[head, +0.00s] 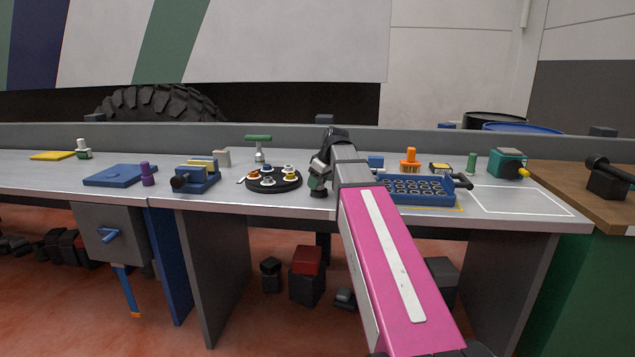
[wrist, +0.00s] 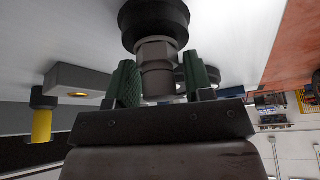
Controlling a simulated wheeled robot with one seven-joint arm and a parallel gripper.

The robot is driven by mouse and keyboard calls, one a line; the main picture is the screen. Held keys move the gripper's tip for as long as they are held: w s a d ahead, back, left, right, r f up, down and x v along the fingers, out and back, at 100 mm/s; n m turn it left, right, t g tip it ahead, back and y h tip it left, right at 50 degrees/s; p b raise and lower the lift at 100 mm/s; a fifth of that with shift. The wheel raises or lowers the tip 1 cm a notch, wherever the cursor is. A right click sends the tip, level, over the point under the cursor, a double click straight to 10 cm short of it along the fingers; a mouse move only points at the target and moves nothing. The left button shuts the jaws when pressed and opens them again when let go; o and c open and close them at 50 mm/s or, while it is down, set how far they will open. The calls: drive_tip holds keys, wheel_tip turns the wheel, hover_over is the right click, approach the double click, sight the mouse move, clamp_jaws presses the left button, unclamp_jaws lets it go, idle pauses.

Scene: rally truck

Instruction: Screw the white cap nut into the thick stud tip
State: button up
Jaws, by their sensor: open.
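My gripper (head: 318,180) is low over the front of the bench, right of the round black tray. In the wrist view my gripper (wrist: 160,82) is open, its green fingers either side of a grey stepped metal piece (wrist: 156,55). Small gaps show between fingers and piece. The piece has a hex section and stands on a round black base (wrist: 154,14); the base also shows in the head view (head: 318,193). It may be the thick stud, but I cannot tell. Several small cap nuts with coloured rings sit on the black tray (head: 274,187); which is the white one is unclear.
A small blue vise (head: 197,178) and a purple peg (head: 147,175) stand left of the tray; a green T-handled tool (head: 259,148) stands behind it. A blue perforated crate (head: 420,197) is right of my arm. A white-outlined area (head: 520,202) further right is clear.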

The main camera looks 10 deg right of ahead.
drive_tip(key=shift+n, duration=0.9)
drive_tip(key=shift+g, duration=0.3)
drive_tip(key=shift+s+a+n+y, duration=0.1)
drive_tip(key=shift+n+y, duration=0.3)
drive_tip(key=shift+n, duration=0.5)
drive_tip(key=shift+n+g, duration=0.6)
drive_tip(key=shift+n, duration=0.2)
drive_tip(key=c, duration=0.5)
drive_tip(key=shift+m+t, duration=0.4)
drive_tip(key=shift+m, duration=0.5)
